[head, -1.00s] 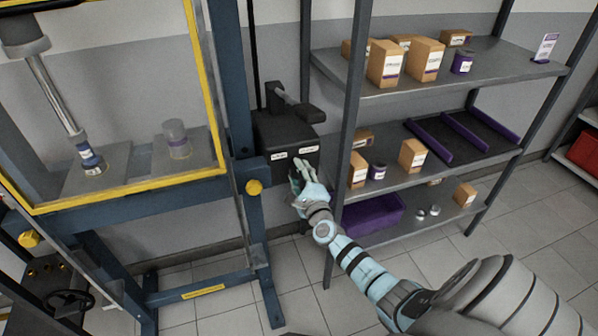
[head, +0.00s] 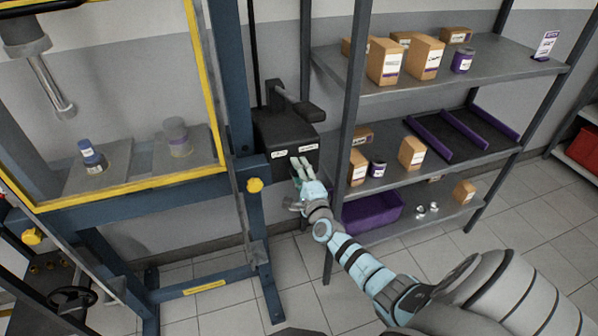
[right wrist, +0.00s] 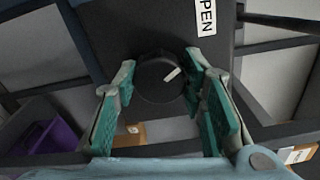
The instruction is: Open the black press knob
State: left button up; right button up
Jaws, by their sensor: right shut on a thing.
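The black press knob (right wrist: 160,78) is round with a white pointer mark, on the front of a black box (head: 285,135) beside the press frame. My right gripper (head: 300,168) is at the box's front and hides the knob in the head view. In the right wrist view, its two teal-padded fingers (right wrist: 158,85) are shut on the knob, one on each side. A white label reading "PEN", cut off at the top (right wrist: 206,16), is above the knob. The press ram (head: 55,88) is apart from and above a blue-capped part (head: 90,153). My left gripper is out of view.
The blue press frame (head: 215,85) with its yellow-edged guard stands left of the box. A grey shelf (head: 450,78) with boxes, cans and a purple bin (head: 372,215) stands close on the right of my arm. The tiled floor (head: 450,265) is clear.

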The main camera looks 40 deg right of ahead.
jog(key=o, duration=1.2)
jog(key=shift+c, duration=0.2)
jog(key=shift+s, duration=0.1)
jog(key=v, duration=1.2)
jog(key=shift+a, duration=0.1)
